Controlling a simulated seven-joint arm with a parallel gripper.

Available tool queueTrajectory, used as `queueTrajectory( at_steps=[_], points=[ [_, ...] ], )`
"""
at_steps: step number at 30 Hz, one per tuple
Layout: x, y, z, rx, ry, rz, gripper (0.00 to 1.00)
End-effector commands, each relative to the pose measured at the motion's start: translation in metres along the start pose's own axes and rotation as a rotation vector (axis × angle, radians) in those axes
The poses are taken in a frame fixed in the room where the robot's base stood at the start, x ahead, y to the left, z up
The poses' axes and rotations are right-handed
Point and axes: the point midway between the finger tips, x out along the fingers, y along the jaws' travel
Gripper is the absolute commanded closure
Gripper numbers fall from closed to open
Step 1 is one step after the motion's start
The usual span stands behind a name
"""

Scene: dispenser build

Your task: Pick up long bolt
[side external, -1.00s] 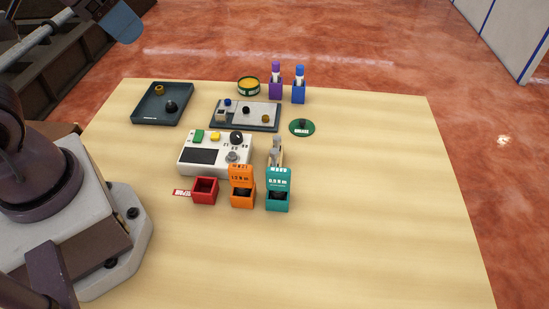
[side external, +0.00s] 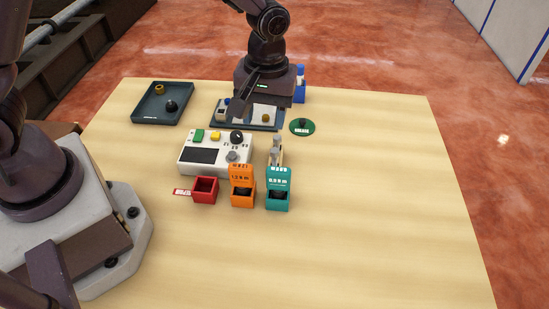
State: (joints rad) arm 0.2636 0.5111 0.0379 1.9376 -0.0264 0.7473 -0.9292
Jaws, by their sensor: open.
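My gripper (side external: 240,108) hangs over the left part of the grey parts tray (side external: 276,127), fingers pointing down and empty as far as I can see. One finger shows clearly; the other is hard to make out. The tray holds small parts, among them a blue-topped one (side external: 227,101) beside the finger and a gold one (side external: 266,118). I cannot tell which part is the long bolt; the gripper hides some of the tray.
A dark tray (side external: 146,118) with a gold ring and black knob is at left. A white control box (side external: 188,168), a red bin (side external: 205,190), an orange bin (side external: 242,199), a teal bin (side external: 278,201) and a green disc (side external: 302,127) stand nearby. The front and right table are clear.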

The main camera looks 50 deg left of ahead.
Motion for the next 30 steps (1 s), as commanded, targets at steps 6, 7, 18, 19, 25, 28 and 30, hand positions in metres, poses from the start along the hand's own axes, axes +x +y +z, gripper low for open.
queueTrajectory(
  at_steps=[6,7,18,19,25,28,30],
  points=[
    [-0.007,0.012,-0.009,-0.214,0.026,0.048,0.5],
    [-0.005,0.012,-0.009,-0.227,0.026,0.048,0.5],
    [0.055,0.014,-0.011,-0.243,0.023,0.044,0.5],
    [0.059,0.014,-0.011,-0.242,0.024,0.045,0.5],
    [0.072,0.015,-0.012,-0.241,0.025,0.047,0.5],
    [0.084,0.017,-0.012,-0.242,0.024,0.045,0.5],
    [0.095,0.019,-0.012,-0.242,0.023,0.044,0.5]
  ],
)
